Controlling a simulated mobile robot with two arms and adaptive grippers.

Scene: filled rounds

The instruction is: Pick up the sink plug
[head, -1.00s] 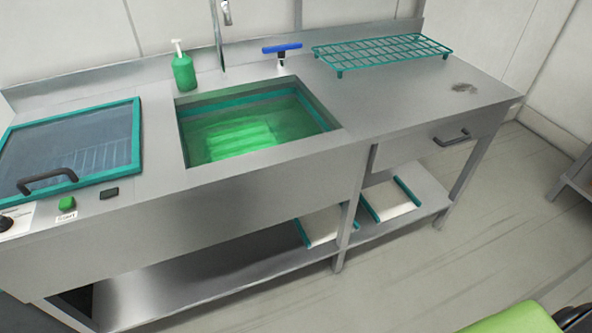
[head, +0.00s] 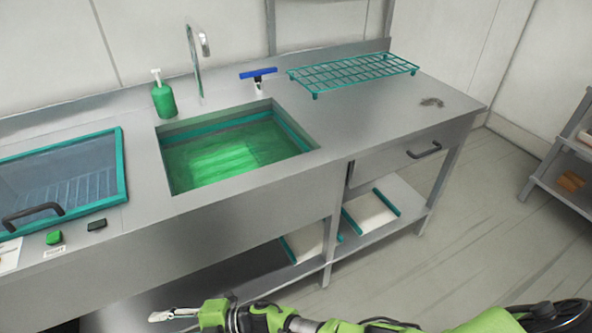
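The sink basin (head: 172,181) is set in the steel counter and holds green-tinted liquid with a bright patch in it. I cannot make out a sink plug for certain in or around the basin. A small dark grey, coil-like thing (head: 431,102) lies on the counter at the right; it is too small to tell what it is. My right gripper (head: 160,315) is low in front of the counter, its arm coming in from the right; whether its fingers are apart is unclear. My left gripper is out of view.
A green soap bottle (head: 164,99), a tap (head: 194,62) and a blue-topped T-shaped tool (head: 258,76) stand behind the basin. A teal wire rack (head: 353,71) is at the back right. A teal-framed lid (head: 122,165) is at the left. The right counter is mostly clear.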

